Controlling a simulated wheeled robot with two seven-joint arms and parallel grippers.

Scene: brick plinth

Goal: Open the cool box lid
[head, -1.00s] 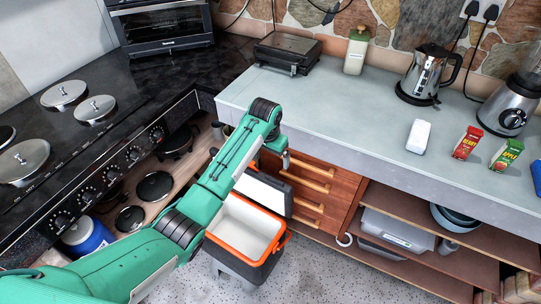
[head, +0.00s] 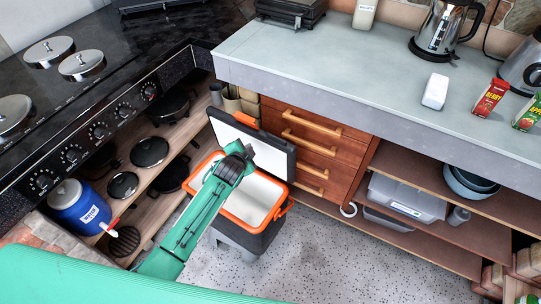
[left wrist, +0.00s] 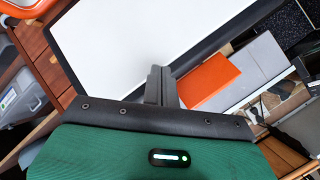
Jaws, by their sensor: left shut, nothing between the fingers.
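The cool box (head: 268,233) stands on the floor, with a dark body, an orange rim and a white inside. Its lid (head: 218,126) is raised at the back of the box, white inner face showing, with an orange latch (head: 246,120) on its upper edge. My left gripper (head: 246,150) is in front of the lid, above the box opening, and hides part of both. In the left wrist view the shut, empty fingers (left wrist: 158,82) are against or close to the white lid face (left wrist: 140,35), beside the orange latch (left wrist: 212,80); contact is unclear. My right gripper is not in view.
Wooden drawers (head: 318,145) under the counter (head: 340,75) stand right behind the lid. The stove (head: 90,110) and a shelf with pans (head: 150,152) and a blue container (head: 80,207) are at left. Speckled floor (head: 330,255) is free to the right.

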